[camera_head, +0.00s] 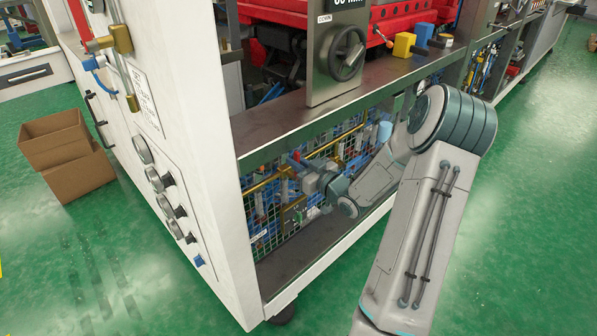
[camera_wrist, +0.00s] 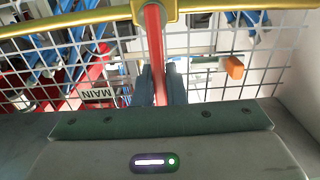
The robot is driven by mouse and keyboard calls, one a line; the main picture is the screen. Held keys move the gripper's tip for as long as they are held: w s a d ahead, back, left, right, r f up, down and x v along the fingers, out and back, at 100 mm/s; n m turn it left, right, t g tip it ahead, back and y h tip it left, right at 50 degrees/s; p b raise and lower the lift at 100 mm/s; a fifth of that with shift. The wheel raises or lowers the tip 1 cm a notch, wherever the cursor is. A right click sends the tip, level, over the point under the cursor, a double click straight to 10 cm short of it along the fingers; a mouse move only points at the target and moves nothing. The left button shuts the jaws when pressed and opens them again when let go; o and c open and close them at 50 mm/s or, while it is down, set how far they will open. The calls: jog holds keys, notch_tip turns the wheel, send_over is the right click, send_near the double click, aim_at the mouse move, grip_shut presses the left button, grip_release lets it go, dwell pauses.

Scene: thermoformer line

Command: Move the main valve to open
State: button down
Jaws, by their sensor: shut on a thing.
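The main valve has a red lever handle (camera_wrist: 154,45) that runs down from a brass body on a yellow pipe (camera_wrist: 90,19) in the wrist view. A white tag reading MAIN (camera_wrist: 97,95) hangs to the left of the lever. My gripper (camera_wrist: 159,84) has its two dark fingers on either side of the lever's lower end and is shut on it. In the head view my gripper (camera_head: 301,168) reaches into the lower bay of the machine by the yellow pipe. The lever is small and mostly hidden there by my gripper.
A wire mesh (camera_head: 265,228) stands behind the pipe, with blue and red parts behind it. A second, orange handle (camera_wrist: 234,67) sits to the right of the lever. The frame's dark shelf (camera_head: 300,105) lies above my arm. Open cardboard boxes (camera_head: 84,175) stand on the floor at left.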

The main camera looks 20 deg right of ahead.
jog(key=shift+d+r+m+p, duration=0.15)
jog(key=shift+d+m+p, duration=0.1)
jog(key=shift+m+p, duration=0.35)
jog(key=shift+w+d+f+m+p, duration=0.2)
jog(key=shift+d+m+p, duration=0.1)
jog(key=shift+m+p, duration=0.3)
jog(key=shift+w+d+f+m+p, duration=0.15)
jog(key=shift+d+m+p, duration=0.15)
jog(key=shift+m+p, duration=0.3)
jog(key=shift+w+d+f+m+p, duration=0.2)
jog(key=shift+d+m+p, duration=0.2)
jog(key=shift+m+p, duration=0.4)
jog(key=shift+w+d+f+m+p, duration=0.1)
jog(key=shift+d+f+m+p, duration=0.2)
jog(key=shift+m+p, duration=0.5)
jog(key=shift+r, duration=0.1)
